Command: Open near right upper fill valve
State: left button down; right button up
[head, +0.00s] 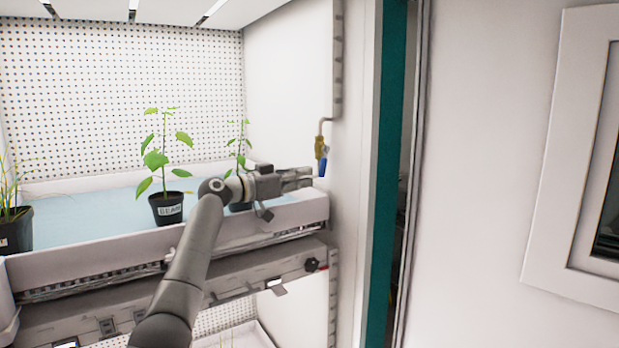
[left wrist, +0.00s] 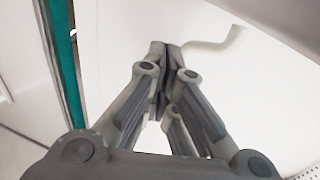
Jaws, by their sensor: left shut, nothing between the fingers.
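The upper fill valve (head: 320,146) is a small brass body under a bent pipe on the chamber's right wall in the head view. Its blue lever (head: 323,168) hangs downward from it. My left gripper (head: 311,178) is shut and empty, just left of and slightly below the lever. I cannot tell whether it touches the lever. In the left wrist view the closed fingertips (left wrist: 165,48) lie near a pale curved pipe (left wrist: 215,44). The valve and lever are not visible there. My right gripper is out of view.
The upper tray (head: 95,257) holds potted plants, including a labelled bean pot (head: 167,208) left of my arm. A second plant (head: 239,140) stands behind my gripper. A dark knob (head: 312,265) sits below the tray. A teal door edge (head: 387,180) is to the right.

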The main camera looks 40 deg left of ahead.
pick_arm(q)
jog(key=v, duration=1)
jog(key=shift+f, duration=0.1)
dwell(0.3)
